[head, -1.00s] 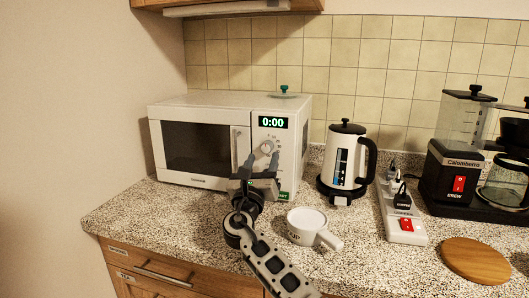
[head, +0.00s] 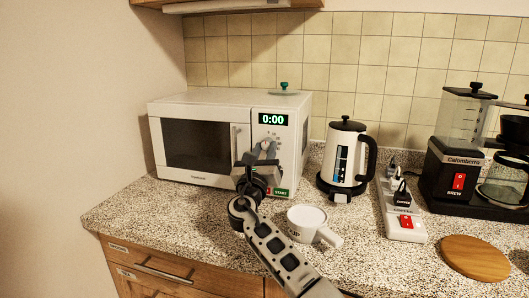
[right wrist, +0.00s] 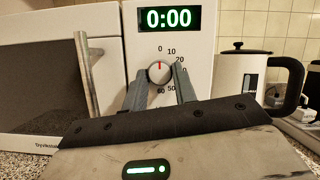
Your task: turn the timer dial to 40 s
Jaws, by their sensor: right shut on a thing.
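The white microwave (head: 200,108) stands at the back left, its door shut and its display (head: 272,120) reading 0:00. In the right wrist view the round timer dial (right wrist: 159,71) sits below the display (right wrist: 169,18), its red mark pointing up, towards the 0. The numbers 0, 10, 20, 50 and 60 can be read around it; the 40 is hidden. My right gripper (head: 264,149) is at the panel, its two fingers (right wrist: 160,78) shut on the dial from both sides. In the head view the fingers cover most of the dial. My left gripper is not in view.
A white mug (head: 306,222) stands on the counter close to my right arm. A kettle (head: 344,160), a power strip (head: 392,232), a coffee maker (head: 455,165) and a round wooden board (head: 474,257) are further right. The microwave's door handle (right wrist: 87,75) juts out left of the fingers.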

